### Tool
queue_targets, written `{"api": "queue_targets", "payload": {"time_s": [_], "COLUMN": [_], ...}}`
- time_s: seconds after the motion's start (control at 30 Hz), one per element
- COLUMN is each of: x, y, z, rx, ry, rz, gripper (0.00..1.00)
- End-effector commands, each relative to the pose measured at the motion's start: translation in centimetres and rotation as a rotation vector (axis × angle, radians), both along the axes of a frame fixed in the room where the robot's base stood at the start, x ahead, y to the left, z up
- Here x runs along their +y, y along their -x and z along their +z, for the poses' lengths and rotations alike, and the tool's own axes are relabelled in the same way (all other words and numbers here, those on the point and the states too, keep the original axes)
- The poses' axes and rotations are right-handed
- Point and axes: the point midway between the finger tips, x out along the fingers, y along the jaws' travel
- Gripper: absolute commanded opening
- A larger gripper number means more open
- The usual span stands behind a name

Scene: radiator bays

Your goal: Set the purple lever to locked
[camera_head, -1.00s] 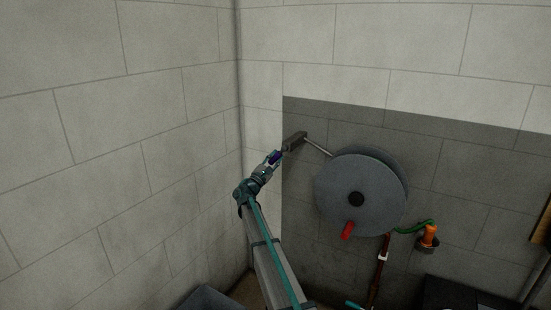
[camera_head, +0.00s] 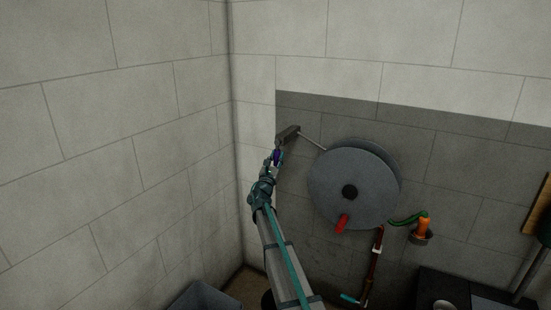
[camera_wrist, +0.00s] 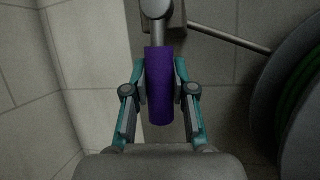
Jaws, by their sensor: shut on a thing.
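The purple lever (camera_wrist: 160,90) stands upright in the middle of the wrist view, a purple grip on a grey shaft (camera_wrist: 155,28) that meets a grey housing at the top. My gripper (camera_wrist: 160,78) has a finger on each side of the purple grip and is shut on it. In the head view the lever (camera_head: 276,158) is a small purple patch at my gripper (camera_head: 276,160), just below the grey housing (camera_head: 288,134) on the wall. My fingers hide part of the lever there. I see no readable lock marking.
A large grey hose reel (camera_head: 335,185) with a red handle (camera_head: 342,223) is right of the lever, joined to the housing by a thin rod (camera_head: 313,142). An orange nozzle (camera_head: 424,228) hangs further right. The side wall (camera_head: 150,150) is close on the left.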

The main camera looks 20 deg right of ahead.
Motion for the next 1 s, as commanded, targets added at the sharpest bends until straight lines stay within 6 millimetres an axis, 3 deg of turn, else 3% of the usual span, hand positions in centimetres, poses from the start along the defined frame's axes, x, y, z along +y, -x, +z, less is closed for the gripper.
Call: {"api": "queue_targets", "payload": {"time_s": [0.4,0.43,0.57,1.0], "x": [0.01,0.0,-0.01,0.39], "y": [0.05,0.06,0.05,0.6], "z": [-0.05,-0.05,-0.04,-0.29], "rx": [0.005,0.005,0.005,0.005], "ry": [0.003,0.003,0.003,0.003], "rz": [0.001,0.001,0.001,0.001], "gripper": [0.0,0.28,0.5,0.52]}}
